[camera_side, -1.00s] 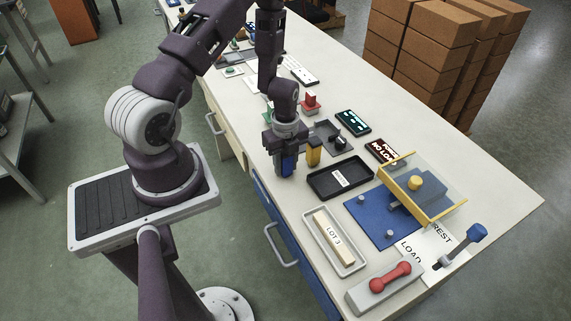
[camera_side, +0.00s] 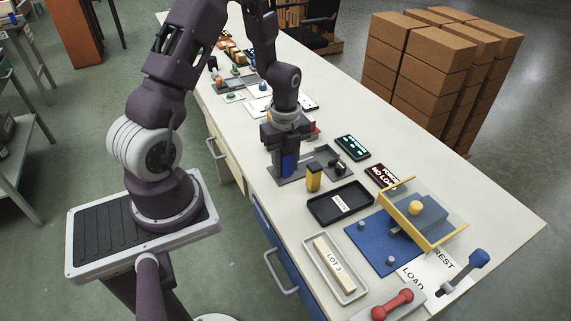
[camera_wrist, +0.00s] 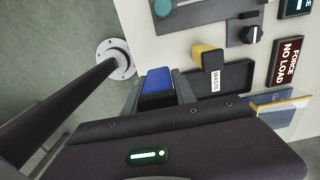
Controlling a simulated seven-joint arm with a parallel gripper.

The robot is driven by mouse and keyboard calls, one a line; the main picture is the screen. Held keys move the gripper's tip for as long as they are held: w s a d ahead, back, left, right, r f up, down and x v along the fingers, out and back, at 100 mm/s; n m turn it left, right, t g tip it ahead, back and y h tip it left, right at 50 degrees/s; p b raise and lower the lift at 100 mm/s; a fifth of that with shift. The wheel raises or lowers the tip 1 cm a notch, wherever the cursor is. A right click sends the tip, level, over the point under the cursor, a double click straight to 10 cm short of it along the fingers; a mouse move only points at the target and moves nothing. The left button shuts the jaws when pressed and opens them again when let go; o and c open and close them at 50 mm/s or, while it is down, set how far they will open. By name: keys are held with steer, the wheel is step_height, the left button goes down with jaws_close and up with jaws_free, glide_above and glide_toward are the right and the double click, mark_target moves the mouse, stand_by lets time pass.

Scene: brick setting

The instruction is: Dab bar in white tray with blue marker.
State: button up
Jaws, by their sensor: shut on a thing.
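My gripper (camera_side: 288,172) is shut on the blue marker (camera_side: 289,160), which points down and is partly hidden by the fingers. In the wrist view the blue marker (camera_wrist: 158,82) shows as a blue block between the two fingers. The white tray (camera_side: 361,293) lies near the bench's front edge, below and right of my gripper in the side view. The bar (camera_side: 336,264), cream and labelled LOT 3, lies lengthwise in it. My gripper is well apart from the bar. The wrist view does not show the white tray.
A yellow block-like marker (camera_side: 313,179) stands right of my gripper, beside the black WASTE tray (camera_side: 369,208). A grey plate with a black knob (camera_side: 338,168) is close behind.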

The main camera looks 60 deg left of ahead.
steer(key=d+m, duration=0.9)
steer(key=d, duration=1)
steer(key=shift+w+f, duration=0.15)
steer(key=shift+f, duration=2.9)
steer(key=shift+f, duration=0.55)
step_height(320, 180, up, 7)
